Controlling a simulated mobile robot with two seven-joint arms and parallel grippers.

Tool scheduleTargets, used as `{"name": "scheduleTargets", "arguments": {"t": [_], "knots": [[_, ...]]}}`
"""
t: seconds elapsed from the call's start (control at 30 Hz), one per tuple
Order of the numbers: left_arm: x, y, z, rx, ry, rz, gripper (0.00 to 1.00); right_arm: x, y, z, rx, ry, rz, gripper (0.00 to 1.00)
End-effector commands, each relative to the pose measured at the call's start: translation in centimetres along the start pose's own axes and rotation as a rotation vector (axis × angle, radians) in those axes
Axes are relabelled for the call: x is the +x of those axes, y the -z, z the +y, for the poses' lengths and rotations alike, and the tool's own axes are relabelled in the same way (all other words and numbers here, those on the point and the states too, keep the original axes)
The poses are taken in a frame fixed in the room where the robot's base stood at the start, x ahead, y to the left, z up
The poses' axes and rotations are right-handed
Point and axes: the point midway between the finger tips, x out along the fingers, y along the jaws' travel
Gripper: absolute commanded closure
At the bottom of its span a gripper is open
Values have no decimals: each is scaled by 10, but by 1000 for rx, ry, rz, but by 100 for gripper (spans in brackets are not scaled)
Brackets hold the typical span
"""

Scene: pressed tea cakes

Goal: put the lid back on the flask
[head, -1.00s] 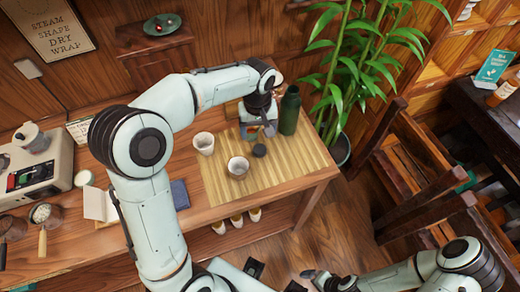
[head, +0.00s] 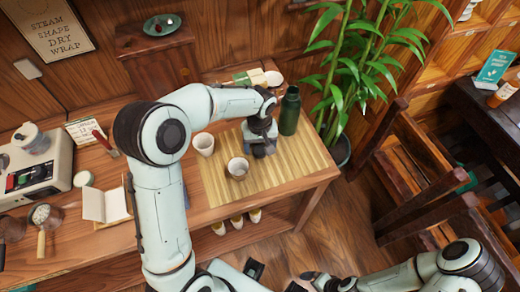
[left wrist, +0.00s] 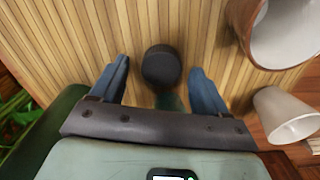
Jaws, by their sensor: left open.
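The dark green flask (head: 289,112) stands upright at the back right of the slatted bamboo mat (head: 300,165). In the left wrist view, part of the flask (left wrist: 58,118) shows at the left. The small dark round lid (left wrist: 161,66) lies on the mat, between and just beyond the open fingertips of my left gripper (left wrist: 160,82), with gaps on both sides. In the head view my left gripper (head: 261,149) is low over the mat, left of the flask, and hides the lid. My right gripper (head: 312,277) is at the bottom edge, away from the table; its opening is unclear.
Two pale cups, one (head: 204,144) at the mat's left edge and one (head: 238,168) on the mat, stand left of my left gripper. A leafy plant (head: 365,60) rises behind and right of the flask. The mat's front right is clear.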

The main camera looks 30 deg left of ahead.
Motion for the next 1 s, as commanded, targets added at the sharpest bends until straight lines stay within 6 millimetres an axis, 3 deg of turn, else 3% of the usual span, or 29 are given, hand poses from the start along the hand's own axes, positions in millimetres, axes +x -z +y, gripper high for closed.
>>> {"name": "scheduleTargets", "arguments": {"t": [0.4, 0.43, 0.6, 1.0], "knots": [[6, 0, 0, 0, 0, 1, 25, 0, 0, 0, 0, 0, 0, 4], [6, 0, 0, 0, -1, 1, 31, 0, 0, 0, 0, 0, 0, 4], [6, 0, 0, 0, -1, 1, 83, 0, 0, 0, 0, 0, 0, 4], [4, 0, 0, 0, -1, 1, 84, 0, 0, 0, 0, 0, 0, 4]]}}
